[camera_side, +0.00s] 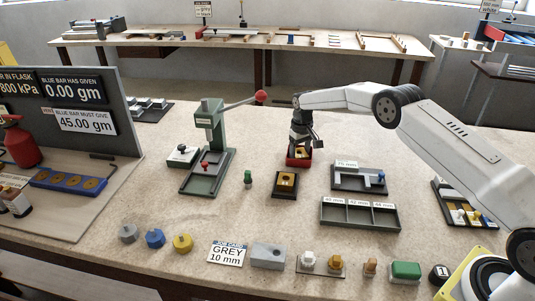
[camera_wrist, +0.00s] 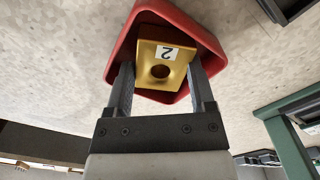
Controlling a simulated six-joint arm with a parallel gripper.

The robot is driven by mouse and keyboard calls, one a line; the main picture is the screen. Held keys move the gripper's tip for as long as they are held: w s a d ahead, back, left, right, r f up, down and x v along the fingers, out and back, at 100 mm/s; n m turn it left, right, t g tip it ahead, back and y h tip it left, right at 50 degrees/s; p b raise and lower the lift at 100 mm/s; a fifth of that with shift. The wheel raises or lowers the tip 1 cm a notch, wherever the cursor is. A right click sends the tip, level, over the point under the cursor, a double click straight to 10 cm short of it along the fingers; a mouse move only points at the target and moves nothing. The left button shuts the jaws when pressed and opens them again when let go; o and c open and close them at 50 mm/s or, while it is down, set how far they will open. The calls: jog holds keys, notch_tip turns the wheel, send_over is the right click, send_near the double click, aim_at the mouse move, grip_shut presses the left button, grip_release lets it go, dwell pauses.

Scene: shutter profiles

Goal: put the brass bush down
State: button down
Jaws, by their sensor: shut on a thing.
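The brass bush (camera_wrist: 147,74), a yellow block with a round hole and a white label reading 2, is between the two fingers of my gripper (camera_wrist: 160,66) in the wrist view. My gripper is shut on it. Behind it is a red open tray (camera_wrist: 206,38), and the bush appears within the tray's outline. In the side view my gripper (camera_side: 303,143) is low at the red tray (camera_side: 299,163), with some yellow showing there. I cannot tell whether the bush touches the tray floor.
A dark holder (camera_side: 285,194) with a brass piece stands just in front of the red tray. A green press (camera_side: 210,150) with a red-knobbed lever is to the left. Grey compartment trays (camera_side: 360,214) are to the right.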

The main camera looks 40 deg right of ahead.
aim_at(300, 155)
jog(key=shift+f, duration=0.1)
jog(key=shift+c, duration=1)
grip_release()
notch_tip(300, 155, up, 12)
dwell(0.4)
jog(key=s+a+t, duration=0.1)
jog(key=s+a, duration=0.2)
jog(key=s, duration=0.8)
jog(key=s+a, duration=0.3)
jog(key=s, duration=0.8)
jog(key=s+a+t, duration=0.1)
jog(key=s+a, duration=0.2)
jog(key=s, duration=0.9)
jog(key=shift+a+n+t, duration=0.3)
jog(key=shift+a+n, duration=0.05)
jog(key=shift+n, duration=0.05)
